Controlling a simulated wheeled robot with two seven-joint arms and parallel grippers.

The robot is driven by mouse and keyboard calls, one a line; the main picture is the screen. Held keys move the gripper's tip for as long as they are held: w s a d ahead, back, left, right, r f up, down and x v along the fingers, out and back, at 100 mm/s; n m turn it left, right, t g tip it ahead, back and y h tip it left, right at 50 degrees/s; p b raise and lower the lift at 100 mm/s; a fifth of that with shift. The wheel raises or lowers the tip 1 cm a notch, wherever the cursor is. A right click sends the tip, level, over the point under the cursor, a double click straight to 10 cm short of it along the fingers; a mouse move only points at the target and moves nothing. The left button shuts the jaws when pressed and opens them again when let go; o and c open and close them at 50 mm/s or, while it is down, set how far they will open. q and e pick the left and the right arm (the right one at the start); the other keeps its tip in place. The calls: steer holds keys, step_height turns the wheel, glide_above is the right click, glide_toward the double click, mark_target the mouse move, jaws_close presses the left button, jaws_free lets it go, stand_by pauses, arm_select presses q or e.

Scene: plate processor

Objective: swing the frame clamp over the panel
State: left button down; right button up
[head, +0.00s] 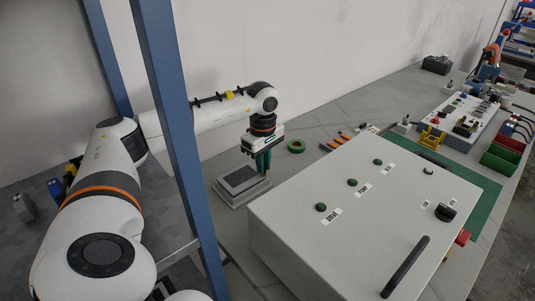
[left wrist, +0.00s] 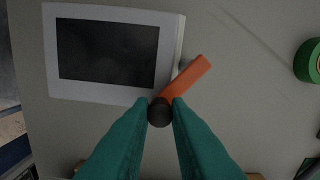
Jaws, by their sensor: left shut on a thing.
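The panel is a dark rectangle set in a pale frame (head: 241,183) on the bench, left of the large grey cabinet. In the left wrist view its dark face (left wrist: 106,52) is at upper left and uncovered. The frame clamp is an orange bar (left wrist: 190,78) with a dark round knob (left wrist: 159,111) at its near end. The bar slants up and right, beside the frame's right edge and off the dark face. My left gripper (left wrist: 159,113), with teal fingers, is shut on the knob near the frame's lower right corner. In the head view the gripper (head: 263,166) hides the clamp. My right gripper is not in view.
A big grey cabinet (head: 350,220) with green buttons and a black handle stands close right of the panel. A blue post (head: 180,140) rises in front of my left arm. A green tape roll (head: 296,146) and orange-handled tools (head: 335,142) lie behind.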

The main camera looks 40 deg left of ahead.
arm_select(q)
steer(key=m, duration=0.2)
steer(key=s+a+m, duration=0.1)
steer(key=m, duration=0.1)
steer(key=shift+a+m, duration=0.2)
steer(key=shift+m, duration=0.1)
steer(key=shift+s+a+m, duration=0.1)
steer(key=shift+a+m, duration=0.35)
steer(key=shift+m, duration=0.75)
steer(key=shift+s+a+m, duration=0.1)
steer(key=shift+a+m, duration=0.35)
steer(key=shift+m, duration=0.75)
steer(key=c, duration=1.4)
jaws_free()
steer(key=shift+o, duration=0.2)
step_height(320, 180, up, 12)
